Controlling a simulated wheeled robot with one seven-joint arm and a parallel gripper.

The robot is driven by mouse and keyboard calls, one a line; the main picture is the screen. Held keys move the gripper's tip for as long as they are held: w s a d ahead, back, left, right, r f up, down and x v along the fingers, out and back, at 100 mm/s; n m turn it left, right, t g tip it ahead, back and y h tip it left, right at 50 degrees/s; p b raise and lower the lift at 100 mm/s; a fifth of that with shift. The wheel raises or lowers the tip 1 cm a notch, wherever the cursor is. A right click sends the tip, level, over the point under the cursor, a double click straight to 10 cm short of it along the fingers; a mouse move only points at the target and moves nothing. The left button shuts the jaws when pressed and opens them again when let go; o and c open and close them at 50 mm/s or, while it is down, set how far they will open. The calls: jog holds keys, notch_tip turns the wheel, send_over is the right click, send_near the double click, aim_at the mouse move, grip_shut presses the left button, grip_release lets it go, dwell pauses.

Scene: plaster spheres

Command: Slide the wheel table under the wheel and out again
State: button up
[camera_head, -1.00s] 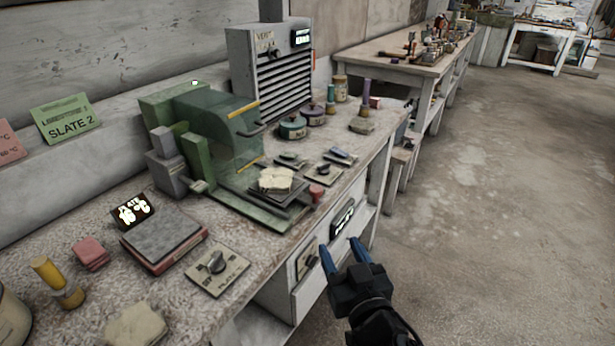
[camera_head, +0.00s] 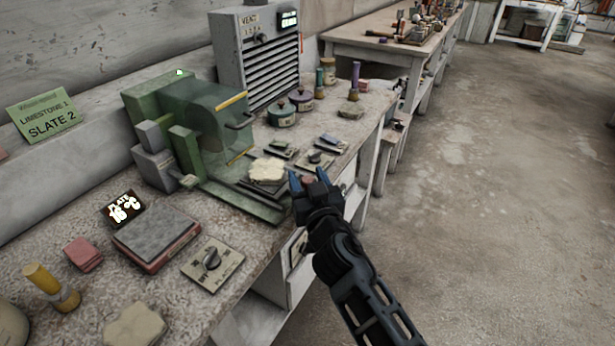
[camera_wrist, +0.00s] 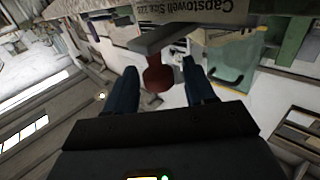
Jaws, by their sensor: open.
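The green grinding machine (camera_head: 192,155) stands on the bench with a clear greenish guard (camera_head: 222,118). My gripper (camera_head: 307,174) is open at the table's front end. Its blue fingers (camera_wrist: 162,88) stand on either side of the knob, with visible gaps.
A plate-control card with a dial (camera_head: 212,262), a grey hot plate (camera_head: 157,236) and a yellow-handled tool (camera_head: 50,287) lie at the left. Small switch cards (camera_head: 316,161), lidded pots (camera_head: 282,114) and a vent cabinet (camera_head: 258,60) stand behind. Open floor lies to the right.

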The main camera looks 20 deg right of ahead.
grip_shut()
dwell(0.6)
